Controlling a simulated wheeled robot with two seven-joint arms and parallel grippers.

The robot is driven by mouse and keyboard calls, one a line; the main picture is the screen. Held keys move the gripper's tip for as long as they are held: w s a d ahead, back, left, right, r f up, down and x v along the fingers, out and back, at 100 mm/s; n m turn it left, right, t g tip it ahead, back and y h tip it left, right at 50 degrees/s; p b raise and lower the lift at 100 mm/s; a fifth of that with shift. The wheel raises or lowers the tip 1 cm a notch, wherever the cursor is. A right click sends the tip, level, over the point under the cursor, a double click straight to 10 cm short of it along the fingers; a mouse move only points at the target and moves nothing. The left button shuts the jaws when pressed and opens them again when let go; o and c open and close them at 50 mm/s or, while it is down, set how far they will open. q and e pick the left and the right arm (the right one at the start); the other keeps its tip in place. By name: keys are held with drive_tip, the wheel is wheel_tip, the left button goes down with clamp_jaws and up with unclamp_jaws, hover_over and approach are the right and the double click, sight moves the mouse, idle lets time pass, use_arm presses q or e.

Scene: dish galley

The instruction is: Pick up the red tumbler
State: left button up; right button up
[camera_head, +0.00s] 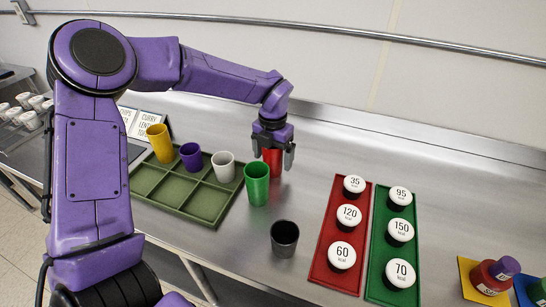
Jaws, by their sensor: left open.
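The red tumbler (271,161) stands on the steel counter, behind and slightly right of the green tumbler. My left gripper (273,152) points down over it from above, with its jaws open. One finger is at each side of the tumbler's upper part. I cannot tell whether the fingers touch it. The gripper hides the tumbler's rim, and the green tumbler stands close in front of its lower part. My right gripper is not in view.
The green tumbler (257,184) stands beside the green compartment tray (204,217), which holds yellow (159,143), purple (190,156) and white (223,167) tumblers. A dark grey tumbler (284,239) stands nearer. Red (324,261) and green (378,270) trays hold calorie-labelled white-topped items at right.

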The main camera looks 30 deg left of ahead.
use_arm(q)
drive_tip(key=c, duration=1.1)
